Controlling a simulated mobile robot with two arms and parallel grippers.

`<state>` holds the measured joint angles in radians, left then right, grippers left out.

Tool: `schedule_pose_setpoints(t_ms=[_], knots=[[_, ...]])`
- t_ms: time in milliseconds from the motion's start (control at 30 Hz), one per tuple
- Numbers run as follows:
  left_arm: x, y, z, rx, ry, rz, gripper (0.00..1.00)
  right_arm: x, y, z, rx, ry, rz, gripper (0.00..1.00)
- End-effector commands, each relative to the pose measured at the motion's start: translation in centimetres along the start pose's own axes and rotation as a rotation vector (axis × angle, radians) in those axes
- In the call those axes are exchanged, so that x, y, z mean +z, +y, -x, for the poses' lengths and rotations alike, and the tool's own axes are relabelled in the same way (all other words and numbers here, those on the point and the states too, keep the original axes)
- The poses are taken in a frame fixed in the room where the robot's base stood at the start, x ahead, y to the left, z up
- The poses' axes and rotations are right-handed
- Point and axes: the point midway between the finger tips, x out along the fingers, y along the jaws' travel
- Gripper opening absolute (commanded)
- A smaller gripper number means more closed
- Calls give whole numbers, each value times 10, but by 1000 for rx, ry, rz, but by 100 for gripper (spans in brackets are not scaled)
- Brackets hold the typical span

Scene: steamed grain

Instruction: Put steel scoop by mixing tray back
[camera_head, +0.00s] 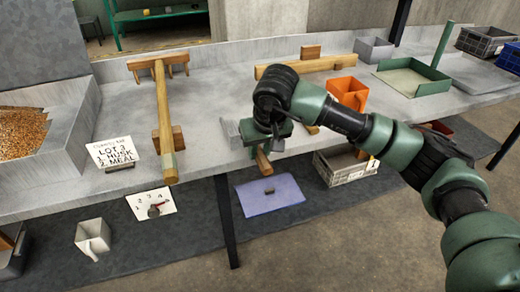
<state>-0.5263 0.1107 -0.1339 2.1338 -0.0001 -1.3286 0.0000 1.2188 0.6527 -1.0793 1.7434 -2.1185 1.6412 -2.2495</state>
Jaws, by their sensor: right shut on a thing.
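My right gripper (277,144) is at the front edge of the grey bench, left of the orange bin. It is shut on what looks like the steel scoop. A grey metal part (230,133) shows just left of the gripper, and a wooden handle (263,164) sticks out below it over the bench edge. My gripper and wrist hide the middle of the scoop. I cannot tell whether it touches the bench. A green-sided tray (440,86) at the back right may be the mixing tray. My left gripper is not in view.
A wooden T-shaped tool (162,100) lies left of the gripper, near a lettered card (112,152) and a grain trough (68,150). The orange bin (348,92) stands behind my forearm. Below are a crate (338,172), a blue mat (285,190) and a pale scoop-like vessel (92,236).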

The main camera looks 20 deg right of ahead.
Motion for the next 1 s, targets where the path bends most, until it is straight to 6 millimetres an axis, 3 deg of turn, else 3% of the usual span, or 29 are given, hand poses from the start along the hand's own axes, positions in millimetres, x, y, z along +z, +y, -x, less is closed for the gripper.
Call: schedule_pose_setpoints(t_ms=[133,167,233,267,633,1000], knots=[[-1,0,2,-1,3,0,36,0,0,0,0,2,0,0],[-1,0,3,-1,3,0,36,0,0,0,0,2,0,28],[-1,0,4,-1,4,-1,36,0,0,0,0,2,0,48],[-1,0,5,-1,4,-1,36,0,0,0,0,2,0,51],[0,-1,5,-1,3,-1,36,0,0,4,0,1,0,51],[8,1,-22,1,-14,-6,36,-1,0,62,-1,4,-1,51]])
